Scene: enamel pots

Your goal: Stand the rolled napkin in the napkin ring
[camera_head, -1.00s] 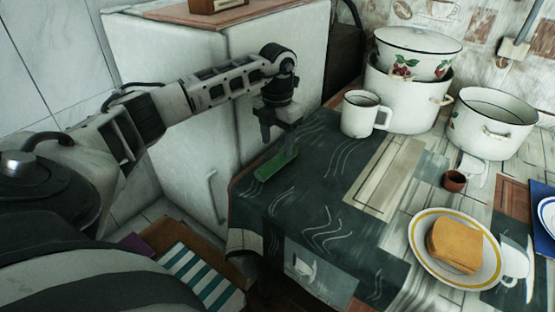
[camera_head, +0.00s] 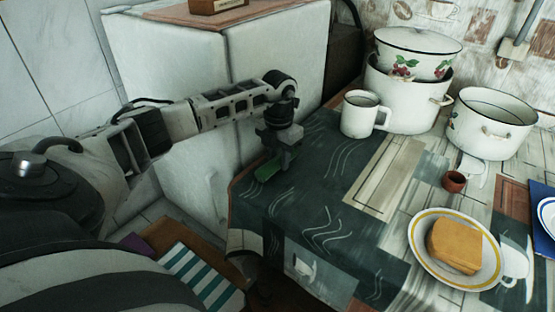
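The rolled napkin (camera_head: 267,174) is green and lies flat on the dark cloth near the table's left edge. My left gripper (camera_head: 281,162) is down at the napkin from above and hides its far right part. One finger shows at the napkin's near side; whether the fingers press on it cannot be told. The napkin ring (camera_head: 454,181) looks like a small reddish-brown open cylinder. It stands upright on the table, well to the right of the gripper, with its opening up. My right gripper is not in view.
A white mug (camera_head: 364,115), a stacked pot (camera_head: 405,98) and an open pot (camera_head: 492,125) stand at the back. A plate (camera_head: 421,262) with bread (camera_head: 455,247) lies at front right. The cloth between napkin and ring is clear.

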